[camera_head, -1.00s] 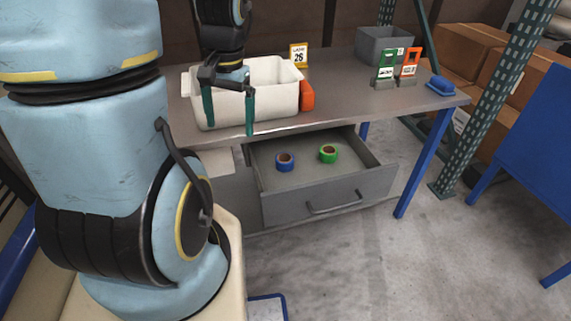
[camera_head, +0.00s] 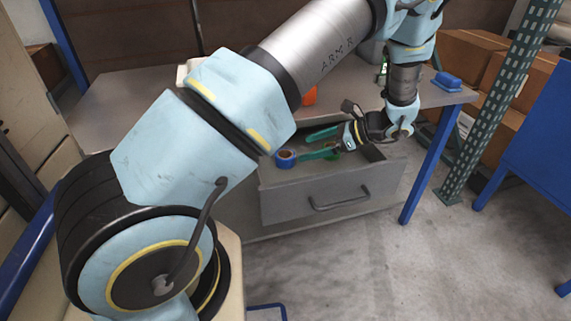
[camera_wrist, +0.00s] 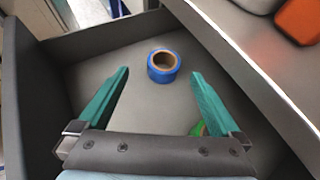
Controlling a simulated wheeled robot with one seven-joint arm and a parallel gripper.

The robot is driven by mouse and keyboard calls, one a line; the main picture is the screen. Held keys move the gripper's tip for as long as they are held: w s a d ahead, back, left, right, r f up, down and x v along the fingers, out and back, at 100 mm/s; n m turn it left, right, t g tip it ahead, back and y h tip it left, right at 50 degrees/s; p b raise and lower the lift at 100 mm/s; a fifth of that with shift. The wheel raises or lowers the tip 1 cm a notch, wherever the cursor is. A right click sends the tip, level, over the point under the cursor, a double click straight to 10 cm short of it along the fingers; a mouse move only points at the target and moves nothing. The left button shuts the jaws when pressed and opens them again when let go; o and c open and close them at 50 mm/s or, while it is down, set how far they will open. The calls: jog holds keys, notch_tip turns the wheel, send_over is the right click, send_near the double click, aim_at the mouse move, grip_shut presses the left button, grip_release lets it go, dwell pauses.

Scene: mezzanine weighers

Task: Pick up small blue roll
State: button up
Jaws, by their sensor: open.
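The small blue roll (camera_head: 286,158), a ring of blue tape with a tan core, lies in the open grey drawer (camera_head: 318,203). In the wrist view the blue roll (camera_wrist: 163,66) sits beyond and between the fingertips, apart from them. My gripper (camera_head: 308,145) reaches into the drawer from the right, its green fingers spread and pointing left toward the roll. In the wrist view my gripper (camera_wrist: 158,78) is open and empty. A green roll (camera_wrist: 199,129) is mostly hidden behind the right finger.
The drawer's walls stand close around my gripper, and the table top (camera_head: 115,115) overhangs at its back. An orange object (camera_wrist: 299,20) is on the table. A blue item (camera_head: 447,81) lies at the table's right end. Floor in front is clear.

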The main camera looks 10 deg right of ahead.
aim_at(287, 154)
jog(key=shift+w+d+f, duration=0.15)
jog(key=shift+w+f, duration=0.05)
jog(key=shift+f, duration=0.15)
jog(key=shift+w+a, duration=0.15)
jog(key=shift+a, duration=0.05)
jog(key=x, duration=0.4)
jog(key=shift+w+a+f+p, duration=0.15)
jog(key=shift+a+p, duration=0.15)
jog(key=shift+p, duration=0.05)
jog(key=shift+p+x, duration=0.55)
jog(key=shift+x, duration=2.2)
jog(key=shift+w+d+f, duration=0.1)
jog(key=shift+d+f, duration=0.05)
jog(key=shift+c, duration=0.2)
jog(key=c, duration=1.3)
